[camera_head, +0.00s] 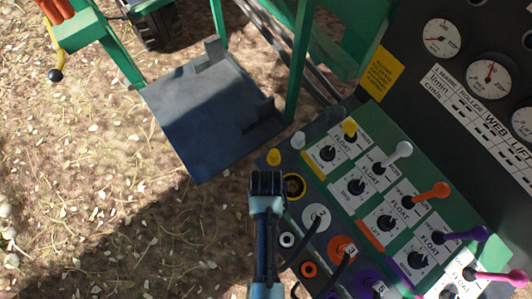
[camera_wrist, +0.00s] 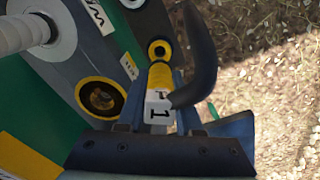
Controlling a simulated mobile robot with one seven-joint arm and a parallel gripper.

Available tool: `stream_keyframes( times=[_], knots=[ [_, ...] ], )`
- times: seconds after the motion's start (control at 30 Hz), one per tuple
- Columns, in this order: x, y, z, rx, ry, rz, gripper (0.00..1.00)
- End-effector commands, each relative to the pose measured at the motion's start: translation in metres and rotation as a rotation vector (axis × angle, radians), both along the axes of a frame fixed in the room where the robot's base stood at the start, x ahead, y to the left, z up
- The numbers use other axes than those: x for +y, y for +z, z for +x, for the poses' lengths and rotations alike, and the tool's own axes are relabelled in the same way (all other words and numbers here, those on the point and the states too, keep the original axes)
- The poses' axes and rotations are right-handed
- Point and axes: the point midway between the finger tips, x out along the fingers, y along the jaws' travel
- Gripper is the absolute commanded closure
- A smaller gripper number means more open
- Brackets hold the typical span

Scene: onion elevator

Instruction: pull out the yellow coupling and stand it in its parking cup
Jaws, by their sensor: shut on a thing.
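My gripper (camera_head: 267,184) hangs over the left edge of the coupling panel. In the wrist view its dark jaws (camera_wrist: 160,135) are shut on the yellow coupling (camera_wrist: 161,77), which carries a white tag marked 1 and a black hose. The coupling is out of its yellow-ringed socket (camera_wrist: 100,96), which shows open with a brass-coloured inside. That socket is also just right of my gripper in the head view (camera_head: 293,186). The yellow-rimmed parking cup (camera_wrist: 159,50) shows just beyond the coupling's far end. I cannot tell whether they touch. The gripper hides the cup in the head view.
The white coupling (camera_head: 316,217) and orange coupling (camera_head: 342,249) sit beside the socket, with black hoses near my gripper. A white-ringed cup (camera_head: 287,240) and an orange-ringed cup (camera_head: 308,269) lie below. Coloured levers (camera_head: 432,192) stand to the right. Open ground (camera_head: 120,200) lies left.

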Motion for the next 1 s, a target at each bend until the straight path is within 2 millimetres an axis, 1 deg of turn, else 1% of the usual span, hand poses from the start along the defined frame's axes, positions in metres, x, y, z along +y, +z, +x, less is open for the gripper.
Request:
stream_keyframes(
  times=[0.03,0.2,0.5,0.63,1.0],
  knots=[
    [0.000,-0.008,0.000,-0.001,0.000,0.000,1.00],
    [0.000,-0.024,0.000,-0.001,0.000,0.000,1.00],
    [0.000,-0.046,0.000,0.000,0.000,0.000,1.00],
    [0.000,-0.049,0.001,-0.001,0.000,0.000,1.00],
    [0.000,-0.049,0.001,-0.001,0.000,0.000,1.00]
  ],
)
